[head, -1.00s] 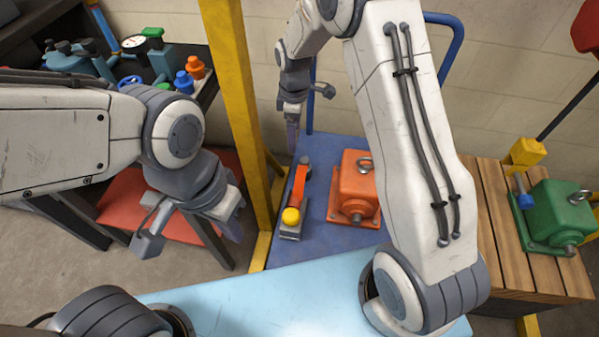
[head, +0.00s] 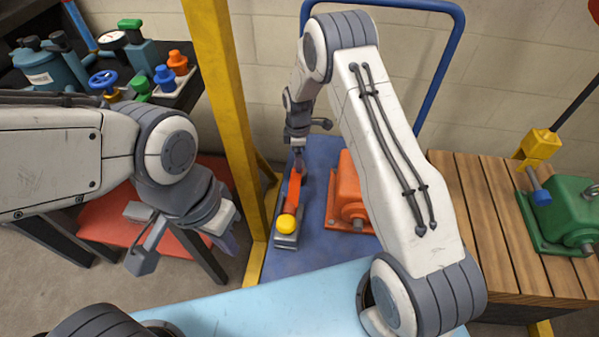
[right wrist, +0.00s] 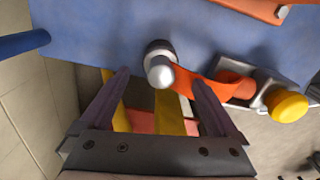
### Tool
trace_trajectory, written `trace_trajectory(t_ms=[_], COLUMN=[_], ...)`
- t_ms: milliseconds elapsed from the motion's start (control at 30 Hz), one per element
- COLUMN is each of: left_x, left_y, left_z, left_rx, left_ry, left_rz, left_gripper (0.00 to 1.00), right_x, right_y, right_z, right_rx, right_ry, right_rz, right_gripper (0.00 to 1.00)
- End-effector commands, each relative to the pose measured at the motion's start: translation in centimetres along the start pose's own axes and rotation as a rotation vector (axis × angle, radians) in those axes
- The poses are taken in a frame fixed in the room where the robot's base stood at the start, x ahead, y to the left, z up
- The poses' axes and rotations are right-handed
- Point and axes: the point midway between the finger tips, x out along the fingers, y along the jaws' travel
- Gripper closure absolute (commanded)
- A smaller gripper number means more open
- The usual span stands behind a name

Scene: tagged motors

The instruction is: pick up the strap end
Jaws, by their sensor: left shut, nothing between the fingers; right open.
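The orange strap (head: 293,192) runs from a grey ratchet (head: 286,240) with a yellow knob (head: 287,222) on the blue cart top. In the right wrist view, the strap (right wrist: 200,84) leads to a rounded silver and dark strap end (right wrist: 160,68). My right gripper (head: 298,160) is over the far end of the strap. In the right wrist view, its open fingers (right wrist: 157,78) point at the strap end, which appears between and just beyond the tips; I see no contact. In the head view my gripper hides the strap end. My left gripper (head: 231,243) is shut and empty, left of the yellow post.
An orange motor (head: 348,195) sits on the blue cart (head: 315,240), right of the strap. A yellow post (head: 222,100) stands left of it. A green motor (head: 568,215) sits on a slatted wooden surface (head: 485,220). A blue rail (head: 440,75) rises behind.

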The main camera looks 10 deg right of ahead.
Motion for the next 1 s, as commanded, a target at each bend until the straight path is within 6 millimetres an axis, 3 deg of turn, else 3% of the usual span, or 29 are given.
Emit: trace_trajectory(t_ms=[33, 133, 400, 600, 667, 1000], left_x=[0.6, 0.8, 0.8, 0.8, 0.8, 0.5], left_y=[0.0, -0.1, -0.1, -0.1, -0.1, 0.0], left_z=[0.0, 0.1, 0.1, 0.0, 0.1, 0.0], left_rx=[0.0, 0.0, 0.0, 0.0, 0.0, 0.0], left_ry=[0.0, 0.0, 0.0, 0.0, 0.0, 0.0], left_rz=[0.0, 0.0, 0.0, 0.0, 0.0, 0.0], left_gripper=[1.0, 1.0, 1.0, 1.0, 1.0, 1.0], right_x=[1.3, 2.5, 2.8, 2.8, 2.8, 1.7], right_y=[-0.2, -0.1, 0.0, -0.1, -0.1, 0.0], right_z=[0.0, 0.0, 0.1, 0.1, 0.1, 0.1], right_rx=[0.0, 0.001, 0.003, 0.003, 0.003, 0.003], right_ry=[-0.001, 0.0, 0.0, 0.0, 0.0, 0.001], right_rz=[-0.003, -0.001, 0.0, 0.0, 0.0, 0.003], right_gripper=[0.04, 0.04, 0.04, 0.8, 1.0, 1.0])
